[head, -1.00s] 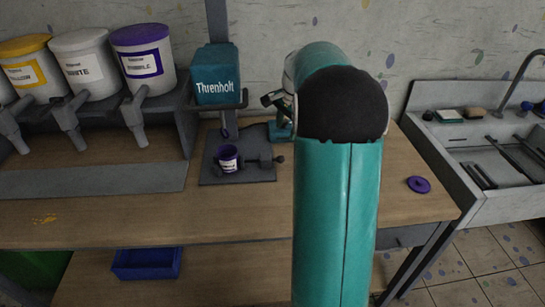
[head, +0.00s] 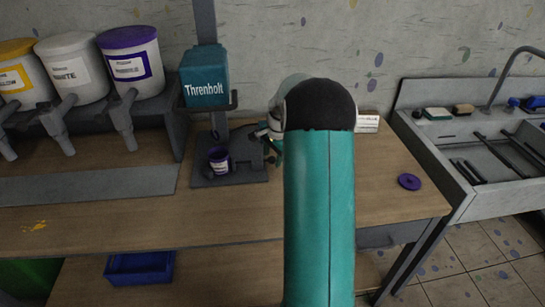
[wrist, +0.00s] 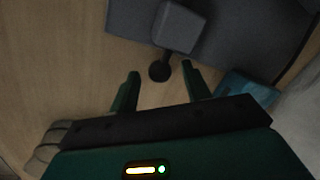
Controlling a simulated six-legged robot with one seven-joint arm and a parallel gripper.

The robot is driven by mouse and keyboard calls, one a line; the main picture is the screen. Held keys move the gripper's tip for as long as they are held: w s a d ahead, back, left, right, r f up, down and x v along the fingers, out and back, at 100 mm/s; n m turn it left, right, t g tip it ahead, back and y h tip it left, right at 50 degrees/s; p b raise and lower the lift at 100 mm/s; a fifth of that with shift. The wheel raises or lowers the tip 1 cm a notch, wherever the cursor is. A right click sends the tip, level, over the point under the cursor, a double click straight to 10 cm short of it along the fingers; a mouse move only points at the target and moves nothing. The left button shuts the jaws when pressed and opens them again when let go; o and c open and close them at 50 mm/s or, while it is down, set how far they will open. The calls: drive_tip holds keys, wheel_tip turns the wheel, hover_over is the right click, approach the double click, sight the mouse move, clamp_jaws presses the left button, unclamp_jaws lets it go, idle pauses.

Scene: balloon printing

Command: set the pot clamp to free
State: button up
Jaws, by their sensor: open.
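The small purple pot (head: 219,160) with a white label stands upright on the dark base plate (head: 200,181) of the Threnholt machine (head: 205,78). The pot clamp is to the right of the pot; in the wrist view its grey block (wrist: 180,27) shows with a round black knob (wrist: 159,72) on a short stem. My gripper (wrist: 160,68) is open and empty, its two green fingers on either side of the knob, which is near the fingertips. I cannot tell whether they touch.
Yellow, white and purple paint tubs (head: 132,61) stand on a rack at the left. A purple lid (head: 409,182) lies on the bench at the right, near the sink (head: 480,140). A white box (head: 367,123) stands behind my arm. The bench front is clear.

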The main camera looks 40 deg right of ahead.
drive_tip(key=shift+w+f, duration=0.1)
drive_tip(key=shift+f, duration=0.3)
clamp_jaws()
drive_tip(key=shift+s+d, duration=0.55)
drive_tip(key=shift+d, duration=0.25)
drive_tip(key=shift+s+d, duration=0.5)
drive_tip(key=shift+d, duration=0.25)
drive_tip(key=shift+s+d, duration=0.55)
drive_tip(key=shift+d, duration=0.25)
unclamp_jaws()
